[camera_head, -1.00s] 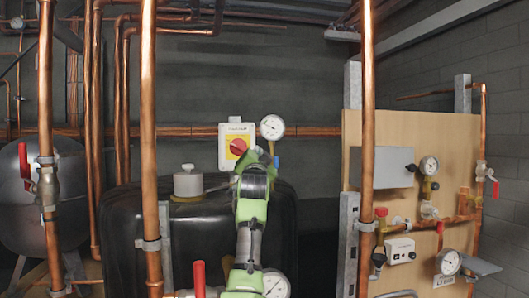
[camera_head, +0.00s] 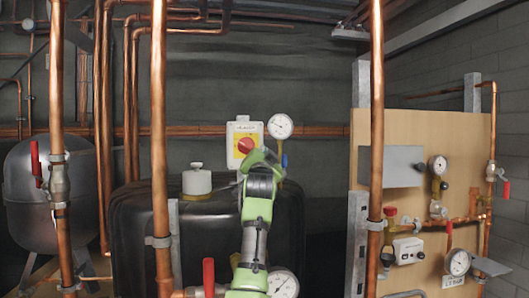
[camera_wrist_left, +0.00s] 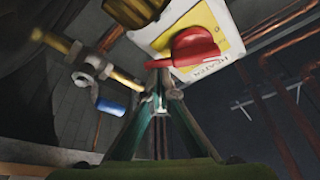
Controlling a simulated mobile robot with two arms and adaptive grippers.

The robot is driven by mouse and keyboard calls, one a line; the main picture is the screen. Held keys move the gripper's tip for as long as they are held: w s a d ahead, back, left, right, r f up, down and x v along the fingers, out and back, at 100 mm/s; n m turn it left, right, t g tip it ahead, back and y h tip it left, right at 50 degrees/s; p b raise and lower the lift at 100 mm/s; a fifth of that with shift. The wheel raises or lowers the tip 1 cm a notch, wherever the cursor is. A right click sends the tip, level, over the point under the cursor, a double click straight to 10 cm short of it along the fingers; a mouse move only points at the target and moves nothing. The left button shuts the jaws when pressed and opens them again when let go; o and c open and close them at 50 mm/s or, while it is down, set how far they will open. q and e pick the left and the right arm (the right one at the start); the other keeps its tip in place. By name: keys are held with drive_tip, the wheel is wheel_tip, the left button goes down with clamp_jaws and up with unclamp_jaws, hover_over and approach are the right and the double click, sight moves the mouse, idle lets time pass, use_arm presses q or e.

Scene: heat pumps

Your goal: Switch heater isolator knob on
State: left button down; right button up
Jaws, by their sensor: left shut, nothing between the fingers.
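The heater isolator is a white box with a yellow plate (camera_head: 234,131) and a red knob (camera_head: 246,146), on the back wall beside the gauge. In the left wrist view the red knob (camera_wrist_left: 194,48) is large, with its handle reaching down left toward the fingertips. The word "HEATER" shows on the white box (camera_wrist_left: 223,79). My left gripper (camera_head: 260,155) is just below and right of the knob, partly in front of the box. Its fingers (camera_wrist_left: 158,88) are shut and empty, with the tips close under the knob handle. Whether they touch it I cannot tell. My right gripper is not in view.
A pressure gauge (camera_head: 280,126) is right of the box, with a blue-handled valve (camera_wrist_left: 110,107) below it. A vertical copper pipe (camera_head: 376,150) stands in front at right, and another (camera_head: 159,150) at left. A black tank (camera_head: 145,230) is below.

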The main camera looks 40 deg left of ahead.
use_arm(q)
drive_tip(key=shift+a+f, duration=0.15)
drive_tip(key=shift+a, duration=0.1)
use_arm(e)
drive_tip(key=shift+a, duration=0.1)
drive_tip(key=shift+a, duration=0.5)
use_arm(q)
drive_tip(key=v, duration=1.2)
drive_tip(key=shift+d, duration=0.2)
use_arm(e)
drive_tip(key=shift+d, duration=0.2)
use_arm(q)
drive_tip(key=shift+d, duration=0.1)
